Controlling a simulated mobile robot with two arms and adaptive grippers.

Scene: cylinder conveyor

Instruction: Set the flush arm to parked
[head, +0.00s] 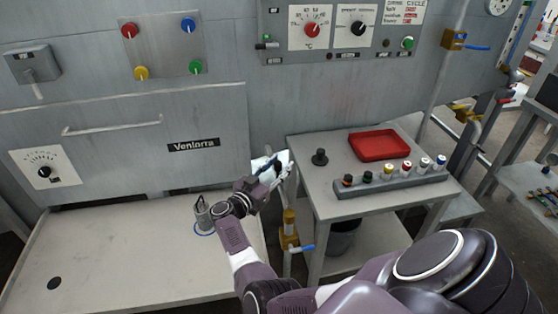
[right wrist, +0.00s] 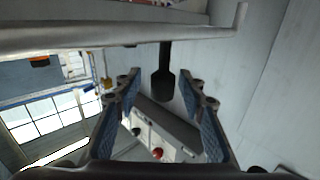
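My right gripper (head: 272,166) is in front of the grey machine wall, between the left bench and the small side table. In the right wrist view its two blue-padded fingers (right wrist: 160,105) are spread apart with nothing clamped between them. A dark paddle-shaped grip (right wrist: 162,85) shows beyond and between the fingertips, hanging below a pale horizontal bar (right wrist: 120,36). It looks like the flush arm's handle, but I cannot be sure, and contact is not seen. No parked mark is readable. My left gripper is not in view.
The side table (head: 330,190) holds a red tray (head: 379,145), a black knob (head: 320,157) and a rack (head: 390,185) of several small bottles. A brass valve (head: 290,235) stands beside it. A grey cylinder (head: 204,218) is on the left bench (head: 120,255), which is otherwise mostly clear.

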